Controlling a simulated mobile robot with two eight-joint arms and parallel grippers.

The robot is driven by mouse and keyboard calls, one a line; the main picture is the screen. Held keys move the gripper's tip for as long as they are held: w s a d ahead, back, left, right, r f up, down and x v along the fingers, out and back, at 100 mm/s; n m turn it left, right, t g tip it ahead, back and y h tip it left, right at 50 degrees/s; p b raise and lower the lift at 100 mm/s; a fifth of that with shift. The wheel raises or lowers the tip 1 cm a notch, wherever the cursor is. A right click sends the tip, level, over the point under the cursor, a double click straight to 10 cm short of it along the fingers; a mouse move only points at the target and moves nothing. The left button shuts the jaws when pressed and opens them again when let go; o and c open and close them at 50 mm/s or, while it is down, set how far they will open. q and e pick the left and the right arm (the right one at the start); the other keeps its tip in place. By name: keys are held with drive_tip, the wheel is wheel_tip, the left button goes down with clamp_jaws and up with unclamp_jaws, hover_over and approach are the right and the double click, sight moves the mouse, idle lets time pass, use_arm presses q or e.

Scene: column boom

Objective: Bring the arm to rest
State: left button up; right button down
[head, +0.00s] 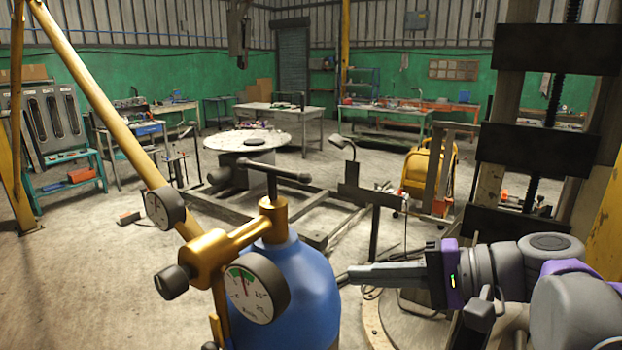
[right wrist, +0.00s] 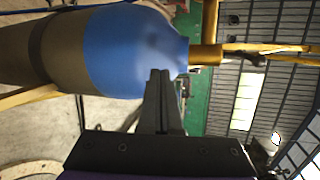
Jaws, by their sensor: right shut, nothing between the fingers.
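My right gripper (head: 352,274) comes in from the right in the head view, with its fingers pointing left toward the blue gas cylinder (head: 305,295). Its fingers are together and empty; they also show shut in the right wrist view (right wrist: 159,75). The cylinder stands upright in front of me, with a brass valve and regulator (head: 215,250) on top. In the right wrist view the cylinder's blue shoulder (right wrist: 125,50) lies just beyond the fingertips; I cannot tell the exact gap. My left gripper does not show.
A yellow boom (head: 105,110) rises at the left beside the cylinder. A dark press frame (head: 545,100) stands at the right. A round table (head: 248,139) and workbenches (head: 292,113) are farther back. Open concrete floor (head: 110,270) lies at the left.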

drive_tip(key=s+d+f+n+h, duration=0.2)
drive_tip(key=s+f+h, duration=0.2)
drive_tip(key=f, duration=0.8)
drive_tip(key=s+d+f+n+h, duration=0.2)
drive_tip(key=s+f+h, duration=0.2)
drive_tip(key=f, duration=0.9)
drive_tip(key=s+d+f+n+h, duration=0.2)
drive_tip(key=s+d+f+h, duration=0.1)
drive_tip(key=f, duration=1)
drive_tip(key=s+h, duration=0.1)
drive_tip(key=h, duration=0.1)
drive_tip(key=shift+n+h, duration=0.3)
drive_tip(key=shift+n, duration=0.1)
drive_tip(key=shift+s+d, duration=0.15)
drive_tip(key=shift+s, duration=0.05)
